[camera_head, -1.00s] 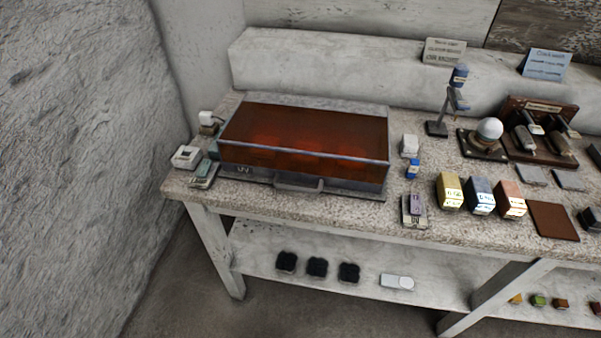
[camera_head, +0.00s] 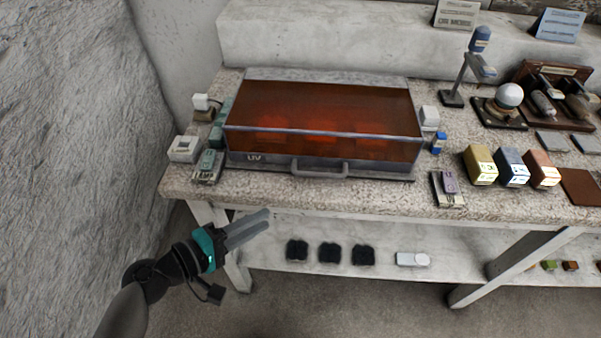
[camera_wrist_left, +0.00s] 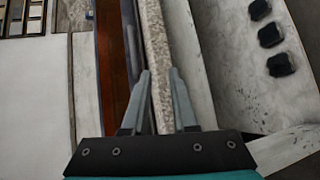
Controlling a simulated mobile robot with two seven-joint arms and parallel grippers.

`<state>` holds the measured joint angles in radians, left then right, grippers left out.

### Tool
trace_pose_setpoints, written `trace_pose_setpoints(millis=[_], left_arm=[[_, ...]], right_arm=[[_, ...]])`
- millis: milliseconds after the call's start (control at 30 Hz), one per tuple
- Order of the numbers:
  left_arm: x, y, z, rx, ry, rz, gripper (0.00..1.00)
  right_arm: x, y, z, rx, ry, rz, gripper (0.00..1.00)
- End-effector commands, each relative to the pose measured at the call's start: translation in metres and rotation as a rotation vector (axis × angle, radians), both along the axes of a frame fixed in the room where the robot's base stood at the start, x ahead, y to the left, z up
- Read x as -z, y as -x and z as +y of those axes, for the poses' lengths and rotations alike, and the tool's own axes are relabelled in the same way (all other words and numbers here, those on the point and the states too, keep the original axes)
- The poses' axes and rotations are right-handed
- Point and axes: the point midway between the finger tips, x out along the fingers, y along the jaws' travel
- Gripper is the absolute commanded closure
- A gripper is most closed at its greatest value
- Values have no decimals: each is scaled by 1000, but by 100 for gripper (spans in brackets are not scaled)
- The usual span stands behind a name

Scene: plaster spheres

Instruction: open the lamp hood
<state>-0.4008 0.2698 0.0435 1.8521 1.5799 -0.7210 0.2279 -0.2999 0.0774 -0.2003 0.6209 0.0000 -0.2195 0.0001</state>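The lamp hood (camera_head: 320,110) is a low box with a translucent red-brown cover, a grey frame and a UV label. It sits shut on the speckled bench. Its grey bar handle (camera_head: 320,170) runs along the front edge. The hood also shows as a red-brown strip in the left wrist view (camera_wrist_left: 113,70). My left gripper (camera_head: 267,219) is in front of the bench, below and left of the handle, touching nothing. In the left wrist view its two fingers (camera_wrist_left: 160,72) stand apart with nothing between them. My right gripper is in neither view.
Small devices (camera_head: 185,149) stand left of the hood. A small purple-topped device (camera_head: 449,188) and yellow, blue and copper blocks stand to its right. The bench's front edge (camera_head: 330,203) lies between my gripper and the hood. Black pieces (camera_head: 330,253) rest on the lower shelf.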

Motion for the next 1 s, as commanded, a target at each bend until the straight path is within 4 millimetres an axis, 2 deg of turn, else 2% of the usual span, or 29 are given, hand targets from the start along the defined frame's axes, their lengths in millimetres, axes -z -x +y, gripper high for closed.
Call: trace_pose_setpoints(millis=[33,100,233,467,800,1000], left_arm=[[-15,0,-3,13,38,-22,73],[-32,0,-6,25,80,-42,73],[-43,-2,-11,35,110,-55,73],[-40,-24,-32,33,112,-58,73],[-29,-72,-81,33,111,-57,73],[-23,-93,-104,33,109,-55,73]], right_arm=[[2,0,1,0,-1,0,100],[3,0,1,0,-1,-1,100],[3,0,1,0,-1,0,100],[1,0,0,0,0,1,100],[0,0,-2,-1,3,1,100],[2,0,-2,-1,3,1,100]])
